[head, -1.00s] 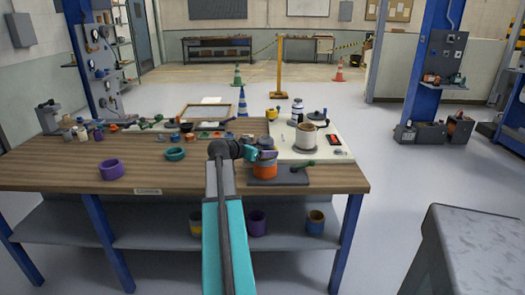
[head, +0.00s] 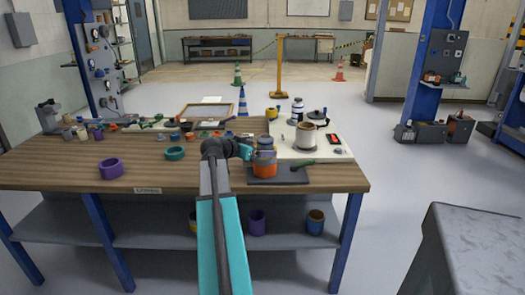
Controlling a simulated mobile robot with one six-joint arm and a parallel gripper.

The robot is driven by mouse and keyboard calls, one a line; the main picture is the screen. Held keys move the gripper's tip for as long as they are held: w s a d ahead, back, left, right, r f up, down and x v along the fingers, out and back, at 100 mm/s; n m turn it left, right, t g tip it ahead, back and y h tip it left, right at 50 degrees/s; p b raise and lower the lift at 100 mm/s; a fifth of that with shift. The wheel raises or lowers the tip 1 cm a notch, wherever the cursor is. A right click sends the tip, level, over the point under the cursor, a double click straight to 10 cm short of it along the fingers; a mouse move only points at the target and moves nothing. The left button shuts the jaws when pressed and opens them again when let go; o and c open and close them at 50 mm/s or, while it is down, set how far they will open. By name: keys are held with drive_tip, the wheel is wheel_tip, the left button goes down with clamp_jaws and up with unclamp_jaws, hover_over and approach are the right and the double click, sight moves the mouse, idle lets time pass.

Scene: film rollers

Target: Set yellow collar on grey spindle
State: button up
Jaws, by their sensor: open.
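A squat stack stands on a dark plate (head: 292,179) near the front right of the bench. It has an orange ring (head: 264,171) low down and a grey-blue part (head: 265,154) above it, which may be the grey spindle or a ring around it. My gripper (head: 247,151) is open, just left of the stack's upper part; I cannot tell whether it touches. No yellow collar shows clearly on the stack. A small yellow item (head: 272,113) sits farther back, by the pale board.
A purple ring (head: 111,168) and a teal ring (head: 175,154) lie on the bench at left. A pale roller (head: 307,135) stands on the pale board (head: 331,152) at right. Small parts crowd the bench's back left. A purple pot (head: 256,222) stands on the shelf below.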

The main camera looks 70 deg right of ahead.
drive_tip(key=v, duration=1.1)
drive_tip(key=shift+s+b, duration=0.2)
drive_tip(key=shift+b, duration=0.2)
drive_tip(key=shift+a, duration=0.1)
idle(0.3)
